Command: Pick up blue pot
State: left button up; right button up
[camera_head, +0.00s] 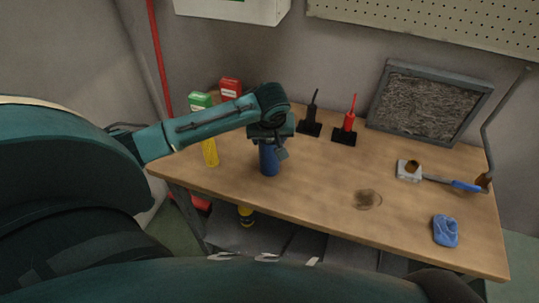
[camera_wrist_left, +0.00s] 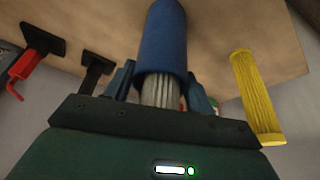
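The blue pot (camera_head: 269,160) stands upright near the front left of the wooden table. Its upper part is hidden by my left gripper (camera_head: 272,134), which is over it. In the left wrist view the blue pot (camera_wrist_left: 164,35) lies between the two fingers of my left gripper (camera_wrist_left: 163,82), with pale strands or sticks showing at its near end. The fingers are spread, one on each side of the pot, close to its wall. Whether they press on it I cannot tell. My right gripper is not in view.
A yellow ribbed cylinder (camera_head: 210,153) stands just left of the pot. Green (camera_head: 200,100) and red boxes (camera_head: 230,88) stand behind. A black tool (camera_head: 312,115) and a red tool (camera_head: 348,124) stand on dark bases. A blue cloth (camera_head: 445,231) lies at right.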

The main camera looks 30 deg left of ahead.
pick_arm(q)
jog(key=c, duration=0.9)
jog(key=shift+r, duration=0.15)
